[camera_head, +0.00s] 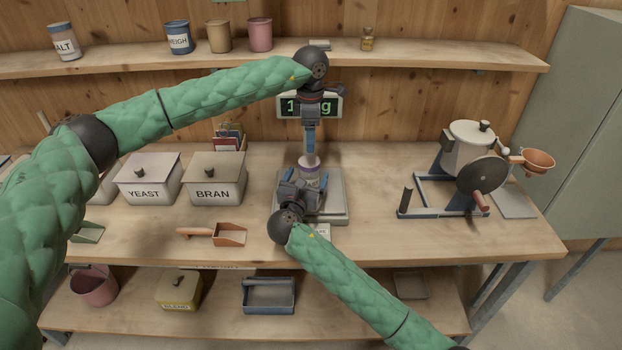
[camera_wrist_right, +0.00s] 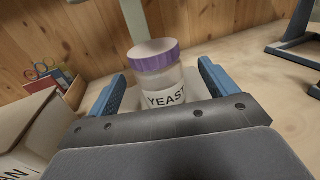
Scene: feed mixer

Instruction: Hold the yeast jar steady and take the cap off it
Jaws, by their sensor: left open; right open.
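In the head view the jar (camera_head: 312,183) is partly hidden by my right gripper (camera_head: 303,181). That gripper is open, with a blue finger on either side of the jar; gaps show between fingers and glass in the right wrist view. My left gripper (camera_head: 311,156) is open and points down from above, its tips close over the cap. I cannot tell whether they touch it.
White YEAST (camera_head: 148,178) and BRAN (camera_head: 214,179) boxes stand to the left. An orange scoop (camera_head: 229,235) lies in front of them. A hand-cranked mill (camera_head: 472,160) stands at the right. The scale's display (camera_head: 294,105) rises behind the jar, partly covered by my left arm.

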